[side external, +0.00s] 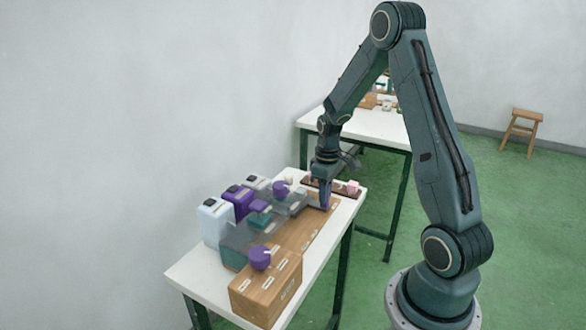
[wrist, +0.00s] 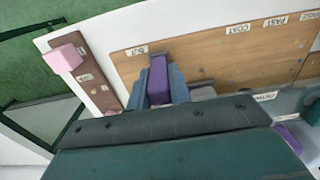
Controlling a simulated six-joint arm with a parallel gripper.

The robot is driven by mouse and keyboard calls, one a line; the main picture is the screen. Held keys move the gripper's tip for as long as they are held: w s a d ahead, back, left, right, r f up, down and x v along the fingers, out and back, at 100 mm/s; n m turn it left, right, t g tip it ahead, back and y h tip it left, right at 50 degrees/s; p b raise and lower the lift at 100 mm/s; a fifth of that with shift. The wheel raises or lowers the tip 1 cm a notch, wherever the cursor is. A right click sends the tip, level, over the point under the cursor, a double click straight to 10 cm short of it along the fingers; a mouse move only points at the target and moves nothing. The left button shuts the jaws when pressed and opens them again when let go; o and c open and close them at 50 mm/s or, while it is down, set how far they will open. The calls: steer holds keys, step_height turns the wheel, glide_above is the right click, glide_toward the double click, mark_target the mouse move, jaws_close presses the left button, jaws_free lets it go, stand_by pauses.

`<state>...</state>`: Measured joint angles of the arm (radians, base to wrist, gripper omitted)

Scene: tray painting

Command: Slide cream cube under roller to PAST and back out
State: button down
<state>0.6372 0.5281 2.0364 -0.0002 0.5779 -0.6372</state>
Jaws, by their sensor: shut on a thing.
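My gripper (wrist: 158,84) is shut on a purple block in the wrist view. In the side external view my gripper (side external: 325,204) points down at the far end of the wooden board (side external: 322,226). The PAST label (wrist: 279,21) lies farther along the board, beyond COAT. A grey-green see-through housing (side external: 238,238) stands along the board; I cannot clearly make out the roller. I see no clearly cream cube; the held block looks purple.
A pink cube (wrist: 63,58) sits on a brown labelled strip (wrist: 101,85) beside the board; it also shows in the side external view (side external: 353,187). White (side external: 215,222) and purple (side external: 237,201) containers stand behind the housing. A wooden box (side external: 265,287) fills the near end.

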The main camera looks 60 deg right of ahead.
steer(key=shift+d+r, duration=0.1)
steer(key=shift+d, duration=1.75)
steer(key=c, duration=1.3)
jaws_free()
step_height(320, 180, up, 14)
steer(key=shift+f, duration=0.1)
